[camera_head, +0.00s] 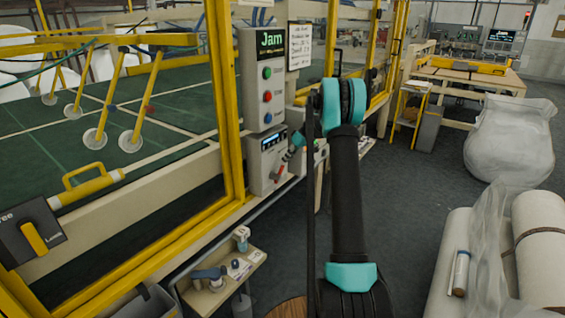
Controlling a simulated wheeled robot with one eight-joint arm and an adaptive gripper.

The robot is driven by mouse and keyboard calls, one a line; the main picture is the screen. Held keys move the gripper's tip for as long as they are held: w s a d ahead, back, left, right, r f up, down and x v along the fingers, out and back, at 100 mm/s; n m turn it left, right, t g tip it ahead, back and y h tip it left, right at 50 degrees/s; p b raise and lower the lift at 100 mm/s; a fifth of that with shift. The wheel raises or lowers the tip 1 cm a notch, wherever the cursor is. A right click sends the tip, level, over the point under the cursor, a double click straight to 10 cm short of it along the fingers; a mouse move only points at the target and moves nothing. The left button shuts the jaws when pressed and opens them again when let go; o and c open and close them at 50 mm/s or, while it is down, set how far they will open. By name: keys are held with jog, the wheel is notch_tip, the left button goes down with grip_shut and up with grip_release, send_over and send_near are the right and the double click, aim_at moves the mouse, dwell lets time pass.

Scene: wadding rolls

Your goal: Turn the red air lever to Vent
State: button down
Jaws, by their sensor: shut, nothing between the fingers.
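The red lever (279,173) is on the front of a grey box (257,168) with a small lit display, below the Jam control panel on the machine frame. The lever slants, with its upper end to the right. Position labels around it are too small to read. My gripper (287,157) is just above and right of the lever, small in view and partly behind my arm. Its fingers look shut and empty. I cannot tell whether they touch the lever.
The Jam panel (265,82) has several coloured buttons. A yellow guard frame (228,110) stands left of it. A small shelf (218,290) with fittings is below. White rolls (540,240) and a wrapped bundle (510,140) stand at right. Dark floor is open between.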

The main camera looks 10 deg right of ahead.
jog(key=w+d+f, duration=0.3)
jog(key=f, duration=0.2)
jog(key=shift+w+d+f, duration=0.15)
jog(key=shift+d+f, duration=0.05)
jog(key=shift+d, duration=0.05)
dwell(0.4)
jog(key=shift+f, duration=0.1)
dwell(0.4)
